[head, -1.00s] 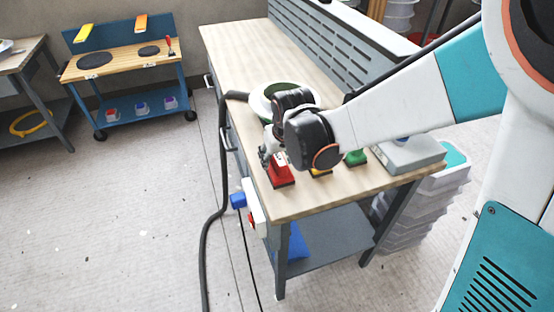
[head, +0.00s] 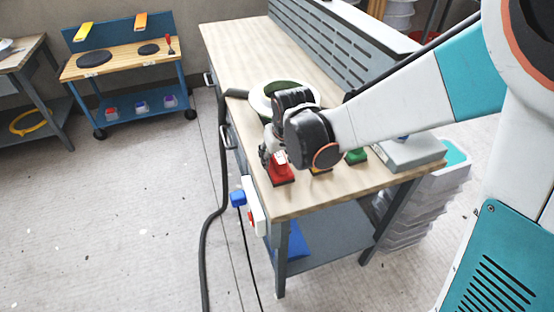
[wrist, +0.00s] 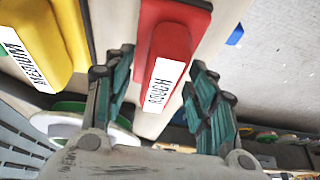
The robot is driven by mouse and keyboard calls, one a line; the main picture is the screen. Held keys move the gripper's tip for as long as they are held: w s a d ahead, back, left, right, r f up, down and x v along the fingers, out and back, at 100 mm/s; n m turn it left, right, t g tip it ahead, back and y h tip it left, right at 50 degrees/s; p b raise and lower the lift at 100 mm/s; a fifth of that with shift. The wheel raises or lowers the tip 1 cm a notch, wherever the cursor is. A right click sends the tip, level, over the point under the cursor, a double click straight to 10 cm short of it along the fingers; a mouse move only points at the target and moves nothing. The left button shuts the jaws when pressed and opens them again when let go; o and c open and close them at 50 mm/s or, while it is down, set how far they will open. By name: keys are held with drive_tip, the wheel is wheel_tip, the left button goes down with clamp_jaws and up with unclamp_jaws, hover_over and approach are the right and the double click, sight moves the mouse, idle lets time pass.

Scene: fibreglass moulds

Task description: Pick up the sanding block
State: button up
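Three sanding blocks stand in a row near the front end of the workbench (head: 300,205). In the head view they are a red block (head: 282,176), a yellow block (head: 320,170) mostly hidden behind my wrist, and a green block (head: 356,157). In the wrist view the red block (wrist: 168,35) bears a white label reading ROUGH, and the yellow block (wrist: 40,35) reads MEDIUM. My gripper (wrist: 161,62) is open, with one finger on each side of the red block; whether they touch it is unclear. In the head view my gripper (head: 268,156) is at the red block's far left side.
A grey device (head: 410,152) is at the bench's right. A dark hose (head: 222,150) runs down the bench's left side by a blue and white socket box (head: 250,205). Mid-bench behind is clear.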

drive_tip(key=c, duration=0.7)
drive_tip(key=shift+c, duration=0.3)
